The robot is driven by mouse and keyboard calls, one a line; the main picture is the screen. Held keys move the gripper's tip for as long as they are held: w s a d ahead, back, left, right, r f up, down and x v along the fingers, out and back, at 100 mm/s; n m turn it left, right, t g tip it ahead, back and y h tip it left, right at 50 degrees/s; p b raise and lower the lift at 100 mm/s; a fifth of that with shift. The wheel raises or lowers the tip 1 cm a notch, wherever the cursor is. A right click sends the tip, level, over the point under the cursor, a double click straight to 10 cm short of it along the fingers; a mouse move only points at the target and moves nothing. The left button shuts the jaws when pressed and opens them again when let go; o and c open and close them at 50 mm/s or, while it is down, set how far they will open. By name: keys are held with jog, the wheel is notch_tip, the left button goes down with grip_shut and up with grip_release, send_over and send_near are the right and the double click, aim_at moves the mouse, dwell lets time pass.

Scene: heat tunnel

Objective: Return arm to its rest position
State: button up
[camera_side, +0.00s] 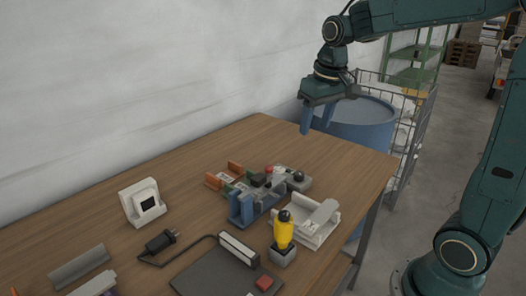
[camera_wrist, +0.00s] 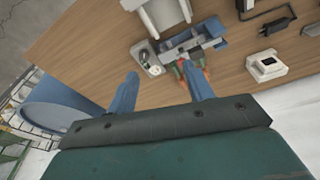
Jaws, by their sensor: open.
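My gripper (camera_side: 317,118) hangs in the air above the far right part of the wooden table (camera_side: 190,156), with its blue fingers pointing down. It is open and empty. In the wrist view my gripper (camera_wrist: 161,92) shows two blue fingers spread apart, with bare table between them. In the side view a grey fixture with blue, green and orange parts (camera_side: 262,190) sits on the table, below and to the left of my gripper and clear of it. It also shows in the wrist view (camera_wrist: 180,48), beyond the fingertips.
A blue drum (camera_side: 362,122) stands behind the table's far right corner. On the table are a white block with a black square (camera_side: 143,203), a yellow-and-black piece (camera_side: 284,232), a white holder (camera_side: 318,222), a corded black plug (camera_side: 160,242) and a grey heater plate (camera_side: 215,272).

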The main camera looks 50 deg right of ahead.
jog(key=s+a+n+t, duration=0.1)
jog(key=s+a, duration=0.3)
jog(key=s, duration=0.4)
jog(key=s+a+n+t, duration=0.2)
jog(key=s+a, duration=0.2)
jog(key=s, duration=0.5)
jog(key=shift+s+f, duration=0.15)
jog(key=shift+f, duration=0.1)
jog(key=shift+o, duration=1)
jog(key=o, duration=0.7)
jog(key=shift+w+r, duration=0.15)
jog(key=shift+w, duration=0.05)
jog(key=shift+o, duration=0.8)
jog(key=shift+w+r+m, duration=0.15)
jog(key=shift+w+m, duration=0.15)
jog(key=w+d+r+m+g, duration=0.1)
jog(key=w+d+m, duration=0.35)
jog(key=w, duration=0.35)
jog(key=w+d+r+m+g, duration=0.25)
jog(key=w+m, duration=0.25)
jog(key=w, duration=0.4)
jog(key=w+d+f+m+g, duration=0.1)
jog(key=w+d+f+m, duration=0.7)
jog(key=w+d, duration=0.3)
jog(key=shift+w+d+f+g, duration=0.25)
jog(key=shift+d+f+g, duration=0.1)
jog(key=shift+d+f, duration=0.4)
jog(key=shift+f, duration=0.1)
